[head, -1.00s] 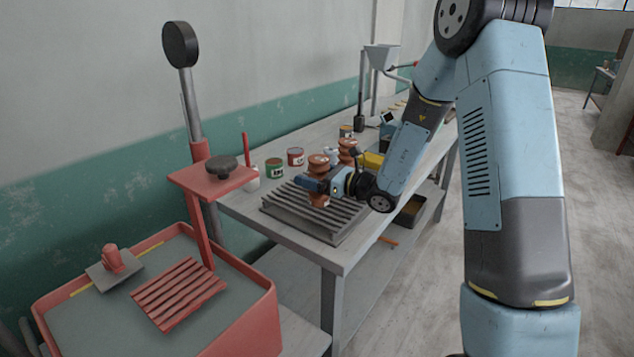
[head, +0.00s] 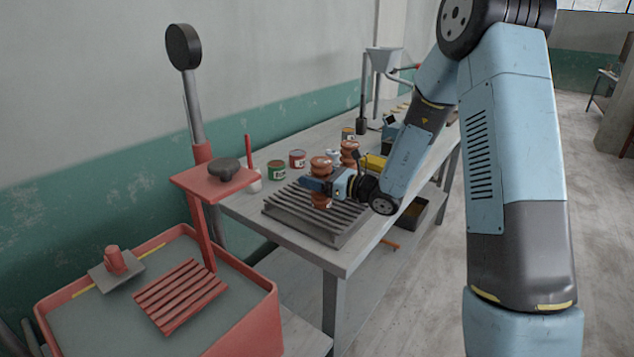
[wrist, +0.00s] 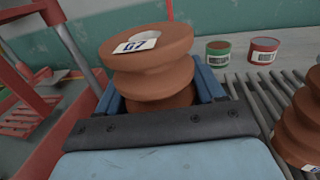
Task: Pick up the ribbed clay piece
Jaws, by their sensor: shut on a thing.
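A ribbed, red-brown clay piece (head: 321,201) stands about upright at the slatted grey rack (head: 345,219) on the workbench. I cannot tell whether its base touches the slats. My gripper (head: 318,184) is shut around its middle from the side. In the wrist view the piece (wrist: 150,72) is between the blue jaws (wrist: 165,95) and has a white label reading G7 on top. Its lower part is hidden by the gripper. A second ribbed clay piece (wrist: 302,125) stands on the slats to the right; in the head view it shows behind the first (head: 349,150).
A green can (head: 276,170) and a red can (head: 297,159) stand behind the rack. A yellow item (head: 375,162) is close beyond my wrist. A red stand with a small table (head: 213,179) and a red-rimmed tub (head: 262,290) are at the left.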

